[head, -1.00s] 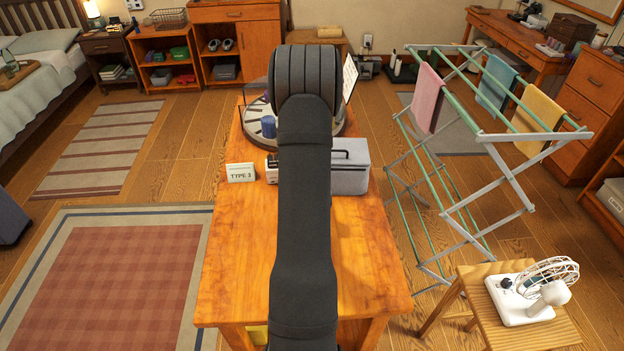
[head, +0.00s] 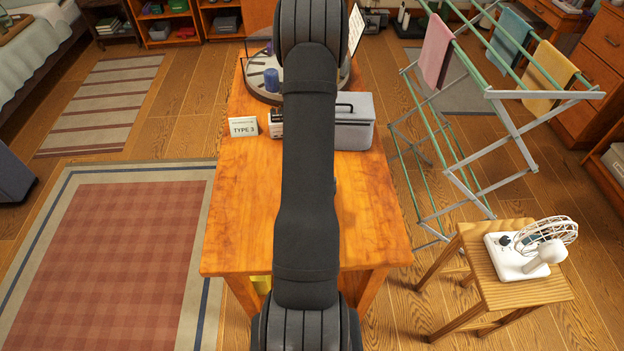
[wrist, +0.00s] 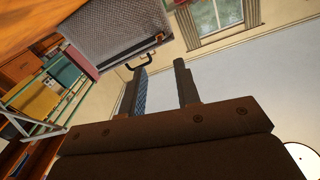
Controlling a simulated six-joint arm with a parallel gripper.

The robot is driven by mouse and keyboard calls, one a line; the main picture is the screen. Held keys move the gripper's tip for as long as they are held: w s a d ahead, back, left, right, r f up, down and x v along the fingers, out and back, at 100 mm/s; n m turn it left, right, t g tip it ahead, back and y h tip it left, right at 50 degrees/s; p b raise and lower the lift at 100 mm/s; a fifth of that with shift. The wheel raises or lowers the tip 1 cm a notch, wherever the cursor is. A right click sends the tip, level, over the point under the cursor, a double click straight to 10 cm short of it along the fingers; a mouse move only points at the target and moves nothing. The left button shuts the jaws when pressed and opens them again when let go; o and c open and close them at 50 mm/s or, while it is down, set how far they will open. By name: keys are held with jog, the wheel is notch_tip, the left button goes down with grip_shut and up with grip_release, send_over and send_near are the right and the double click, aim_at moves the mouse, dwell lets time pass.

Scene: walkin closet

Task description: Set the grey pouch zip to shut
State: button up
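The grey pouch (head: 354,130) stands on the wooden table, right of my arm, with a black handle on top. My arm covers its left side in the head view. The pouch also shows tilted at the upper left of the wrist view (wrist: 115,30). There a small brass-coloured piece (wrist: 159,37), perhaps the zip pull, sits near its edge by the handle. I cannot tell how far the zip is closed. My gripper (wrist: 163,82) is open and empty, its two fingers apart, close to the handle in the picture. In the head view my arm hides it.
The wooden table (head: 240,220) has a clear front. A round tray (head: 255,88) with a blue item (head: 271,80) is behind. A drying rack (head: 470,150) and a stool with a fan (head: 525,250) stand right.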

jog(key=s, duration=0.6)
jog(key=shift+s+a, duration=0.3)
jog(key=w+d, duration=0.1)
jog(key=w, duration=1.6)
jog(key=shift+w+d, duration=0.2)
jog(key=shift+d, duration=0.1)
jog(key=shift+o, duration=0.2)
